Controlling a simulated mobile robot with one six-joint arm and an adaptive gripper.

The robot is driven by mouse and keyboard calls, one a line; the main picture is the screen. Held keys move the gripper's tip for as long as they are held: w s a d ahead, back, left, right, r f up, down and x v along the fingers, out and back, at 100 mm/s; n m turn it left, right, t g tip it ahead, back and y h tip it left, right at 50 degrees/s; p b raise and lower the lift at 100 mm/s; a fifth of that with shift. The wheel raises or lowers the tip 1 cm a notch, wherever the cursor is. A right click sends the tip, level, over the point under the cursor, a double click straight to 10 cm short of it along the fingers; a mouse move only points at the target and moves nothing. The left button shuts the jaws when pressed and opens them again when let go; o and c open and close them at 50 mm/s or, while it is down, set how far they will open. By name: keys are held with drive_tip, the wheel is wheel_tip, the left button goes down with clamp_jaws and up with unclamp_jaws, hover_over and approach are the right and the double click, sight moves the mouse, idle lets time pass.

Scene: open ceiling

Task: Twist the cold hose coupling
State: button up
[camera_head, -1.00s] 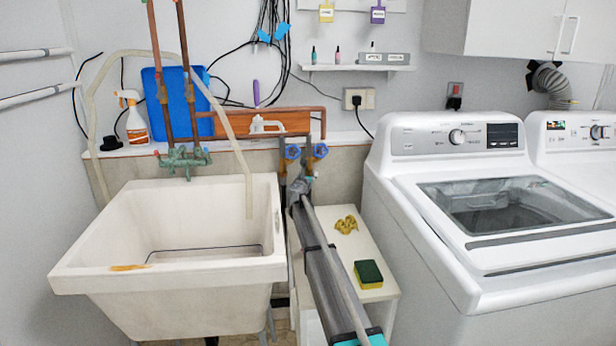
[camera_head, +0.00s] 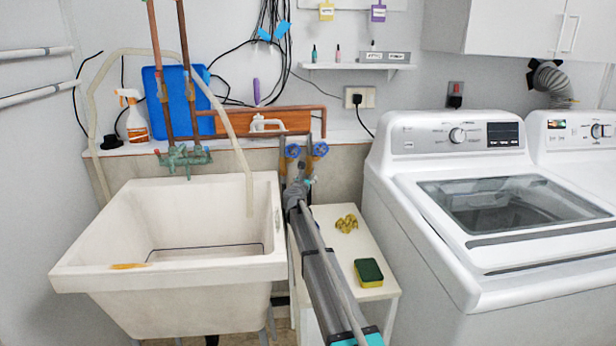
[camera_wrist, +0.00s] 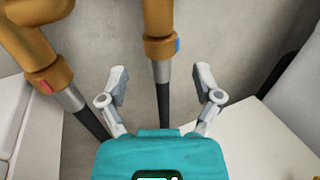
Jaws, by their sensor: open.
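In the wrist view the cold hose coupling (camera_wrist: 160,47) is a brass collar with a blue mark. A grey ferrule and black hose run down from it. My gripper (camera_wrist: 161,82) is open, its two grey fingers apart on either side of the blue-marked line, below the collar. No finger visibly touches it. A second brass coupling (camera_wrist: 42,82) with a red mark is at the left, outside the fingers. In the head view my gripper (camera_head: 300,182) is below two blue valve handles (camera_head: 292,151) (camera_head: 320,149); the couplings there are mostly hidden by my arm.
A utility sink (camera_head: 75,262) is left of my arm. A low white side table (camera_head: 345,255) holds a yellow-brown scrubber (camera_head: 347,223) and a green-yellow sponge (camera_head: 368,272). A washing machine (camera_head: 420,235) stands right. Copper pipes (camera_head: 155,50) rise behind the sink.

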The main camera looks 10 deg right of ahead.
drive_tip(key=shift+v, duration=2)
drive_tip(key=shift+a+f, duration=0.1)
drive_tip(key=shift+a, duration=0.05)
wheel_tip(320, 180, up, 6)
drive_tip(key=p, duration=0.6)
drive_tip(key=s+d+f+n+t+y+b, duration=0.1)
drive_tip(key=s+d+f+n+y+b, duration=0.3)
drive_tip(key=y, duration=0.5)
drive_tip(key=shift+s+d+f+n+b, duration=0.3)
drive_tip(key=shift+s+d+n+b, duration=0.15)
drive_tip(key=shift+s+d+n, duration=0.4)
drive_tip(key=shift+w+a, duration=0.1)
drive_tip(key=shift+a, duration=0.05)
